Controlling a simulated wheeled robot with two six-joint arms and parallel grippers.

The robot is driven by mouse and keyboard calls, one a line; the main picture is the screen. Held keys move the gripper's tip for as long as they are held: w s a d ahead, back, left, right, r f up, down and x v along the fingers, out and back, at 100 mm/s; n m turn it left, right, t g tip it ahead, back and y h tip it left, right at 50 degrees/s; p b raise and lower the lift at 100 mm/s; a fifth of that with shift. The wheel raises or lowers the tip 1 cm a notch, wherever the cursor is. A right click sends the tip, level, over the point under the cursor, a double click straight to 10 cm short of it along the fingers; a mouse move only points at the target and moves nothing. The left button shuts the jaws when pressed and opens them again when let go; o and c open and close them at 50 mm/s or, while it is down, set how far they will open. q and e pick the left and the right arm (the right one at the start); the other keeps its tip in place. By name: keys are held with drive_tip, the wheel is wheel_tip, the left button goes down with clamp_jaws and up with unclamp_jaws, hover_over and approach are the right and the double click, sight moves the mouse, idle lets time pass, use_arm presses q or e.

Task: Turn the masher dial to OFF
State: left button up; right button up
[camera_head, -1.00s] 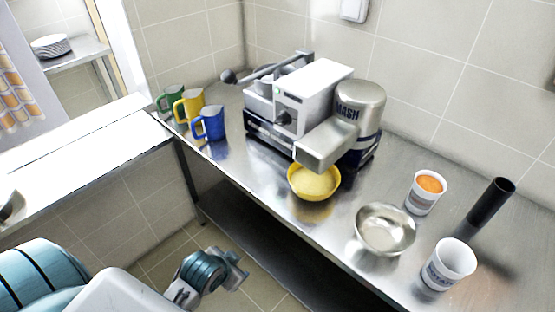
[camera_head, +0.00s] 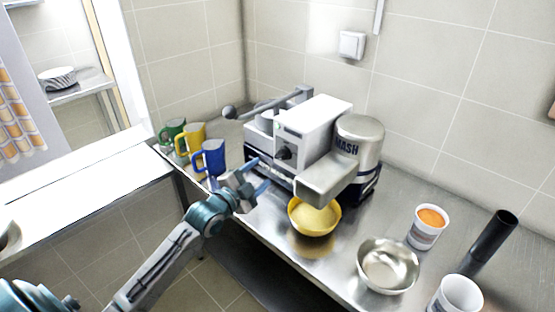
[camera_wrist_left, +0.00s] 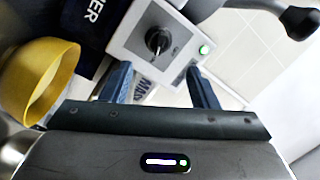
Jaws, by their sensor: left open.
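The masher (camera_head: 318,135) is a white and steel machine marked MASH on the steel counter. Its black dial (camera_head: 284,153) is on the white front face. In the left wrist view the dial (camera_wrist_left: 158,41) sits on a pale panel beside a lit green light (camera_wrist_left: 204,49). My left gripper (camera_head: 257,177) is open and empty, in front of and a little below the dial, apart from it. In the left wrist view the blue fingers (camera_wrist_left: 160,85) are spread, with the dial beyond them. The dial's label is not readable. My right gripper is not in view.
A yellow bowl (camera_head: 314,220) with pale mash stands under the masher's spout. A steel bowl (camera_head: 387,266), tubs and a black cylinder (camera_head: 488,241) are at the right.

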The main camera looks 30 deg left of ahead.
sight(278, 158)
use_arm(q)
drive_tip(key=w+d+p, duration=0.1)
drive_tip(key=w, duration=0.8)
drive_tip(key=shift+w+d, duration=0.25)
drive_tip(key=shift+d, duration=0.1)
drive_tip(key=c, duration=1)
